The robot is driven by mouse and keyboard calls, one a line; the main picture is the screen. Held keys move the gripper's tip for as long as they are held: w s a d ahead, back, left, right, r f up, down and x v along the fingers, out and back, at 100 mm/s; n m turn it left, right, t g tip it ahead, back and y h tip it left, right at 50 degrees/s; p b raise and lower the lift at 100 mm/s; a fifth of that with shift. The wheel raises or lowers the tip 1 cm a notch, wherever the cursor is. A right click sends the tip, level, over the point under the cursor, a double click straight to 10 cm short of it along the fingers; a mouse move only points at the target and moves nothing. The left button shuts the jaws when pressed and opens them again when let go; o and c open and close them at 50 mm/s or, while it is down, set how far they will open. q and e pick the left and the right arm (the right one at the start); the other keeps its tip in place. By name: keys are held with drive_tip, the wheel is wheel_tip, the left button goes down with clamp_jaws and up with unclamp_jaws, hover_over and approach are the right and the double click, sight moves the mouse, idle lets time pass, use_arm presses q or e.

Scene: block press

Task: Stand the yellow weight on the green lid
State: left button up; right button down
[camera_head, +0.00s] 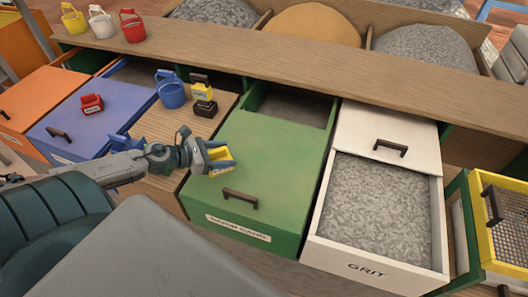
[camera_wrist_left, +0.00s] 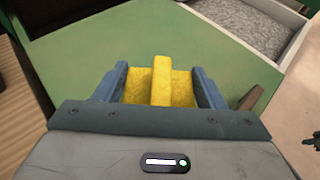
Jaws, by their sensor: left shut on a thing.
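My left gripper (camera_head: 220,158) is over the near left part of the green lid (camera_head: 265,155). It is shut on the yellow weight (camera_head: 221,166), which shows between the blue-grey fingers. In the left wrist view the yellow weight (camera_wrist_left: 161,80) sits between both fingers, with the green lid (camera_wrist_left: 120,30) behind it. I cannot tell whether the weight touches the lid. The green lid has a dark handle (camera_head: 240,198) near its front edge and is pulled back from an opening at its far end.
A white bin of grit (camera_head: 375,205) stands right of the green lid. A blue lid (camera_head: 85,120) to the left bears a red weight (camera_head: 92,104). A blue bucket (camera_head: 171,92) and a small yellow piece on a black block (camera_head: 205,109) stand behind the gripper.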

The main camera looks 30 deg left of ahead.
use_arm(q)
drive_tip(key=b+x, duration=0.2)
drive_tip(key=b, duration=0.1)
drive_tip(key=shift+w, duration=0.3)
drive_tip(key=w, duration=0.1)
drive_tip(key=w+d+p, duration=0.1)
drive_tip(key=w, duration=0.1)
drive_tip(key=w+d, duration=0.1)
drive_tip(key=w, duration=0.1)
drive_tip(key=shift+d+r, duration=0.2)
drive_tip(key=w+d, duration=0.1)
drive_tip(key=w, duration=0.1)
drive_tip(key=w+d, duration=0.1)
drive_tip(key=w, duration=0.1)
drive_tip(key=w+d+f, duration=0.1)
drive_tip(key=w, duration=0.1)
drive_tip(key=shift+w+d, duration=0.2)
drive_tip(key=shift+w, duration=0.2)
wheel_tip(320, 180, down, 3)
drive_tip(key=b, duration=0.3)
drive_tip(key=shift+f, duration=0.3)
